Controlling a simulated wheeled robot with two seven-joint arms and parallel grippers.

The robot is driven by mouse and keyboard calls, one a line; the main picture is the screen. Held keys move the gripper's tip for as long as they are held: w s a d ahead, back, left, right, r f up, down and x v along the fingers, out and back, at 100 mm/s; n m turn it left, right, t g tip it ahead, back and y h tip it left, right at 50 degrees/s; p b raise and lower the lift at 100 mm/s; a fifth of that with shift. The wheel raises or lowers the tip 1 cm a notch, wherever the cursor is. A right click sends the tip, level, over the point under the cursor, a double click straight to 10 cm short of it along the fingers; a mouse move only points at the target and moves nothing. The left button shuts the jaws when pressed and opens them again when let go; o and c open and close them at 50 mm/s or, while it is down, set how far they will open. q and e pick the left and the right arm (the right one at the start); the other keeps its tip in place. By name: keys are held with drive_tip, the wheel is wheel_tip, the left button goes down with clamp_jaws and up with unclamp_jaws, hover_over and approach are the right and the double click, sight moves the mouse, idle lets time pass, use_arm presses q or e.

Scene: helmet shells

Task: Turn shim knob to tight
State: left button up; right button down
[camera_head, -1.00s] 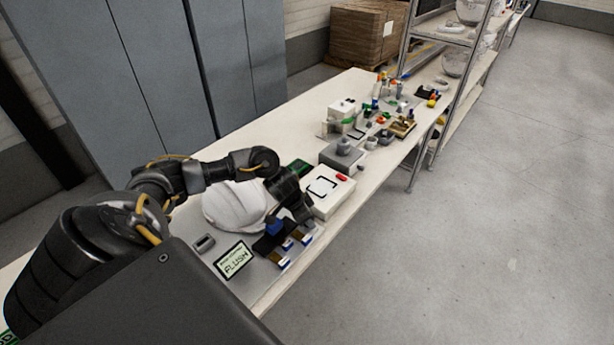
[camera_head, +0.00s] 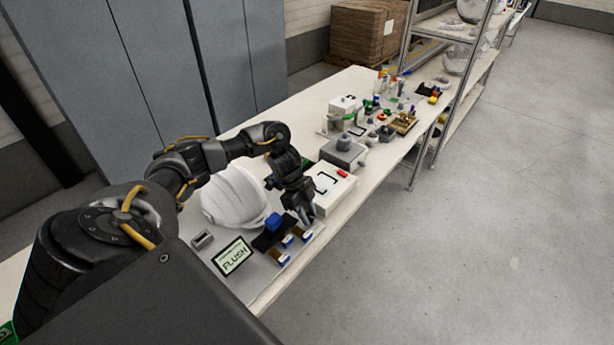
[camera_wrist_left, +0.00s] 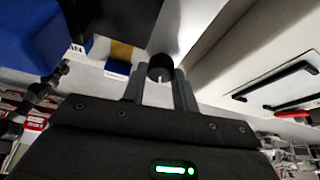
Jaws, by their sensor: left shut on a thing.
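My left gripper (camera_head: 307,218) reaches down at the right end of the grey fixture plate (camera_head: 222,282). In the left wrist view its two fingers (camera_wrist_left: 160,86) are shut on a small round black knob (camera_wrist_left: 160,63), which has a white mark on its near side. The knob is hidden by my gripper in the head view. A white helmet shell (camera_head: 232,198) sits on the plate to the left of the gripper. A display (camera_head: 234,257) in front of the shell reads "FLUSH". My right gripper is in neither view.
A blue block (camera_head: 274,222) and several small blue-and-white pieces (camera_head: 288,240) are close beside my gripper. Further along the bench are a grey device (camera_head: 343,152) and many small parts. Open floor lies to the right.

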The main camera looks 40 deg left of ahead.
use_arm(q)
drive_tip(key=m+g, duration=0.1)
drive_tip(key=m, duration=0.2)
drive_tip(key=shift+w, duration=0.1)
drive_tip(key=shift+m, duration=0.4)
drive_tip(key=o, duration=1)
drive_tip(key=shift+g, duration=0.3)
drive_tip(key=v, duration=1.1)
drive_tip(key=shift+d+f, duration=0.1)
